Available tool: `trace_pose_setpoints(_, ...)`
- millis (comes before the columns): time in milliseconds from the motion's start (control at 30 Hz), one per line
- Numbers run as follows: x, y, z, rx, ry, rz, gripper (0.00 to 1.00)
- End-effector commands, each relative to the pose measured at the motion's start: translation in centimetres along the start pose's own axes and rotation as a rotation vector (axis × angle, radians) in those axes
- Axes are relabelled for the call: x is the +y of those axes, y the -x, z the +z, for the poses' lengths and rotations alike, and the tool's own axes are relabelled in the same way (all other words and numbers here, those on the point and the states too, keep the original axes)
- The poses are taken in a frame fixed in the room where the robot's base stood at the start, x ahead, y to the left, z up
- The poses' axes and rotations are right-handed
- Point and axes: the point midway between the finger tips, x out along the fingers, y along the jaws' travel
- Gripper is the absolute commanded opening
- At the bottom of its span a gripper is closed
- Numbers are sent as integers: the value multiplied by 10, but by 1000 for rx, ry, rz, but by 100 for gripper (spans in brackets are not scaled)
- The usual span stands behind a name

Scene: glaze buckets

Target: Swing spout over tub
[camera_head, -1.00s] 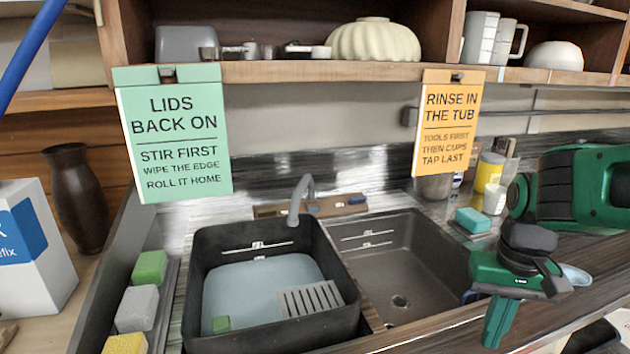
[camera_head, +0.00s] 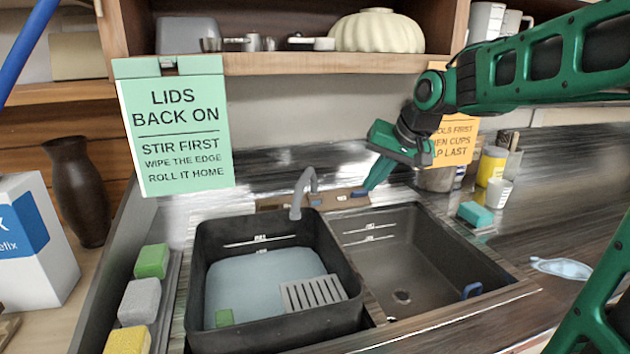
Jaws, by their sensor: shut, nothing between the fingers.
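The grey spout (camera_head: 303,190) is a hooked tap at the back of the sink. Its lower near end appears at the far rim of the black tub, near the right back corner. The black tub (camera_head: 345,285) sits on the left side and holds pale bluish water. My gripper (camera_head: 366,190) is shut and empty, with its fingers angled down and left. It is right of the spout, apart from it in the picture, near the wooden strip (camera_head: 340,198) at the back of the sink.
Several sponges (camera_head: 140,300) line the left. The orange sign (camera_head: 455,140) is partly behind my arm.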

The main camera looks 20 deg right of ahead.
Motion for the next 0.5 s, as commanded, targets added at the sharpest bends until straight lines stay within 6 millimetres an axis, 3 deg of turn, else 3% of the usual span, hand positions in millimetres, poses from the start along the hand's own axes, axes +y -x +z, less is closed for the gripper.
trace_pose_setpoints(100, -39, -4, -27, 30, 12, -87, 0)
trace_pose_setpoints(200, -55, -7, -34, 38, 15, -122, 0)
trace_pose_setpoints(367, -61, -21, -35, 38, 16, -129, 0)
trace_pose_setpoints(500, -64, -45, -36, 36, 17, -129, 0)
